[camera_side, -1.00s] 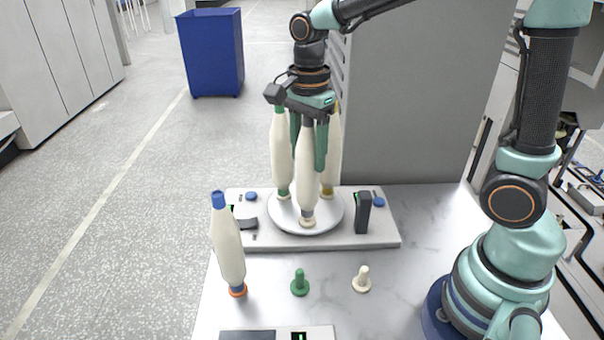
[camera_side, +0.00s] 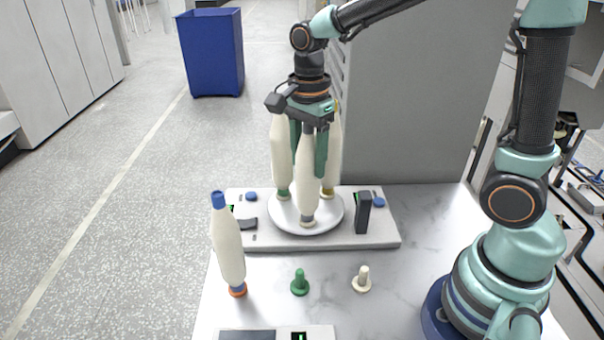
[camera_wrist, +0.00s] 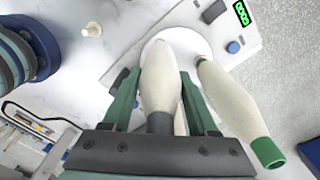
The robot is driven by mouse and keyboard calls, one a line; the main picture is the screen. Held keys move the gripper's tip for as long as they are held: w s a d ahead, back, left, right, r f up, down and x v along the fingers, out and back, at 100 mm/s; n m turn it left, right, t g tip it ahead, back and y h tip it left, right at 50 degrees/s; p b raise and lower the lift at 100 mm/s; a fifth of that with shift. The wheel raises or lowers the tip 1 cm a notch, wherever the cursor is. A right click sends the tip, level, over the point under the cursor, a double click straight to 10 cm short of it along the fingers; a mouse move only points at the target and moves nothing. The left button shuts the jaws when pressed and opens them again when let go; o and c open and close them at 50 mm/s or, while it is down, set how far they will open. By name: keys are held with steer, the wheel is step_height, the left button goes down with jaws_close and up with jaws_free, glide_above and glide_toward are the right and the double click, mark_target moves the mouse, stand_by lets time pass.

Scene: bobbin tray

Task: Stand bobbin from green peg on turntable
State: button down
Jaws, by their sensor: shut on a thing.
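My gripper (camera_side: 308,150) points down over the white round turntable (camera_side: 328,225), shut on a cream bobbin with a grey cap (camera_side: 307,185). That bobbin is upright at the front of the turntable, its foot at the disc surface; I cannot tell whether it rests there. In the wrist view the held bobbin (camera_wrist: 160,75) lies between both fingers (camera_wrist: 158,105). A green-capped bobbin (camera_wrist: 228,95) stands beside it on the turntable. A yellow-footed bobbin (camera_side: 334,150) stands behind, partly hidden. The green peg (camera_side: 300,284) on the table is bare.
A blue-capped bobbin (camera_side: 228,245) stands tilted on an orange-footed peg at the left table edge. A cream peg (camera_side: 362,280) is bare. A black post (camera_side: 363,213) rises from the turntable's grey base (camera_side: 380,240), right of the disc. A grey panel stands behind.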

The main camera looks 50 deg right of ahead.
steer(key=shift+c, duration=0.5)
jaws_free()
step_height(320, 180, up, 11)
steer(key=shift+r, duration=0.15)
steer(key=shift+s+r, duration=0.1)
steer(key=shift+r, duration=0.3)
steer(key=shift+s+d+n, duration=0.15)
steer(key=shift+s+n, duration=0.1)
steer(key=shift+n, duration=0.45)
steer(key=s+d+f+n+t, duration=0.3)
steer(key=s+f+n+t, duration=0.2)
steer(key=n, duration=1.1)
steer(key=shift+s+f+n+t, duration=0.3)
steer(key=shift+s+n, duration=0.1)
steer(key=shift+s, duration=0.55)
